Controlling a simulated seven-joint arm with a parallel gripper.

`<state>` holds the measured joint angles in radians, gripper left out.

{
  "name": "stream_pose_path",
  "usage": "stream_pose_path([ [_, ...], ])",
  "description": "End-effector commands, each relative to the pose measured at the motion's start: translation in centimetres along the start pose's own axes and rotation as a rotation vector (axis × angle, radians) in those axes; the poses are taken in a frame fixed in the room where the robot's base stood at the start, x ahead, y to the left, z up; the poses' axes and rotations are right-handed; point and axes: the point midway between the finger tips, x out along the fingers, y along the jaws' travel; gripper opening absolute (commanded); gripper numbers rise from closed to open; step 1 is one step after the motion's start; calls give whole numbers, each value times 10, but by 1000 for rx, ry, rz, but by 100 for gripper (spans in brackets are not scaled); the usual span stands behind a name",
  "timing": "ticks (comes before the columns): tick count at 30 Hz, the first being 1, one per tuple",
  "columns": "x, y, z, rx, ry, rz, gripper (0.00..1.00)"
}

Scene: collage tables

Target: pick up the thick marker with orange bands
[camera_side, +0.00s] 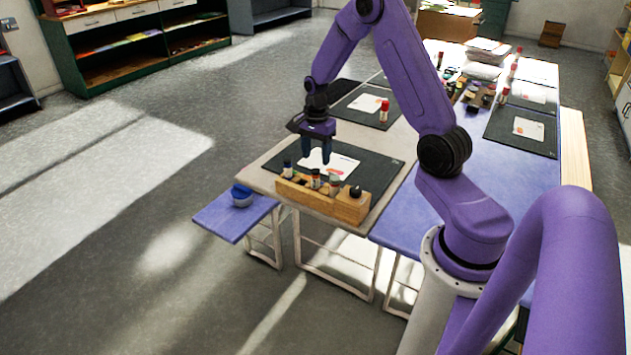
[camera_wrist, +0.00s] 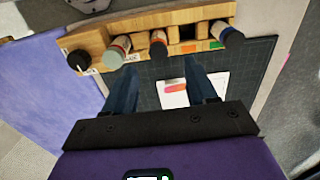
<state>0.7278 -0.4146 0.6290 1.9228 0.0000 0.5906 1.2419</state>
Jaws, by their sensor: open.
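A wooden rack (camera_side: 348,208) stands at the near edge of the table and holds several upright thick markers. It also shows in the wrist view (camera_wrist: 92,40). One marker (camera_side: 315,179) has a dark cap and warm-coloured bands; it appears to be the brownish one (camera_wrist: 158,43) in the wrist view. The bands are too small to be certain they are orange. My gripper (camera_side: 316,158) is open and empty, pointing down above the dark mat, behind the rack. In the wrist view its two fingers (camera_wrist: 160,78) are apart, with the rack beyond their tips.
Neighbouring markers are a grey-green-capped one (camera_wrist: 117,50), a dark blue one (camera_wrist: 229,35) and a black-topped one (camera_wrist: 78,60). A white picture card (camera_side: 333,163) lies on the dark mat (camera_side: 372,172). A blue bowl (camera_side: 241,196) sits on the purple bench (camera_side: 225,219).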

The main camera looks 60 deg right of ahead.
Motion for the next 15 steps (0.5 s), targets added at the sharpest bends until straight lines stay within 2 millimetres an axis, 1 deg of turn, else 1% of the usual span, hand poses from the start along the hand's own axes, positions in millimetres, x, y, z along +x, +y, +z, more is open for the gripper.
stream_pose_path([
  [1, 10, 1, 0, -1, -1, 4, 57],
  [6, 31, 0, 0, 0, -1, 2, 57],
  [12, 40, 0, 1, 0, 0, 0, 57],
  [15, 50, 1, 3, -1, -1, 2, 57],
])
